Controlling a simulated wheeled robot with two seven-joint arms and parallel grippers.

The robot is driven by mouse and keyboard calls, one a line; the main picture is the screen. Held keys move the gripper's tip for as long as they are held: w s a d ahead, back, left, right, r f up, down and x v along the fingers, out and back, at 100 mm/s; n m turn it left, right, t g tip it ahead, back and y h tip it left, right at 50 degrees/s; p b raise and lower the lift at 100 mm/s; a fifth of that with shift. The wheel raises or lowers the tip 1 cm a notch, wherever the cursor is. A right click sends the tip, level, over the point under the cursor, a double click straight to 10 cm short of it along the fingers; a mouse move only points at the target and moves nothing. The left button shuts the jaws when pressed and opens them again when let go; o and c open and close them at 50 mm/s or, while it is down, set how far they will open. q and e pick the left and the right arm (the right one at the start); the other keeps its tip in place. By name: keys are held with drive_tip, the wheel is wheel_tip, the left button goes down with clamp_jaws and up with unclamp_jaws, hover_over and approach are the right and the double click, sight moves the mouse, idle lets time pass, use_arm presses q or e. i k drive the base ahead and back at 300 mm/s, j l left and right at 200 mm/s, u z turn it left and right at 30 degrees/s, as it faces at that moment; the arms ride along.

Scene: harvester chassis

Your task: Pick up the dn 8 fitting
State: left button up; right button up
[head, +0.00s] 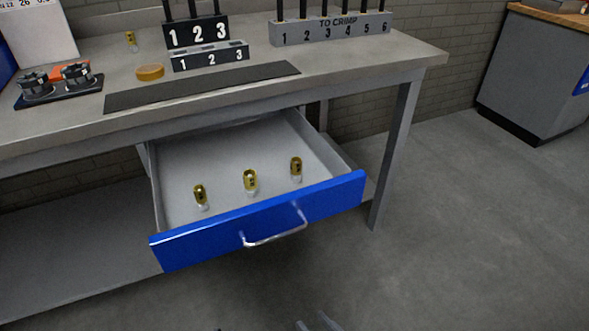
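Three small brass fittings with pale lower ends stand in the open drawer: a left one (200,195), a middle one (250,180) and a right one (296,168). Another brass fitting (131,41) stands on the workbench at the back left. Their size marks are too small to read, so I cannot tell which is the DN 8 fitting. Only the fingertips of my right gripper (315,323) show at the bottom edge, apart and with nothing visible between them, well in front of the drawer. My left gripper is not in view.
The drawer (305,208) has a blue front and a metal handle (275,232). The workbench (360,58) above it carries numbered racks (210,56), a "TO CRIMP" rack (332,30), a dark mat (200,87) and a black tool holder (60,90). The floor at right is clear.

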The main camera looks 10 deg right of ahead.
sight(199, 190)
drive_tip(key=i+j, duration=0.1)
drive_tip(key=j, duration=0.5)
drive_tip(key=i+j, duration=0.1)
drive_tip(key=j, duration=0.45)
drive_tip(key=i+j, duration=0.1)
drive_tip(key=j, duration=0.5)
drive_tip(key=i+j, duration=0.1)
drive_tip(key=j, duration=0.5)
drive_tip(key=z, duration=1.85)
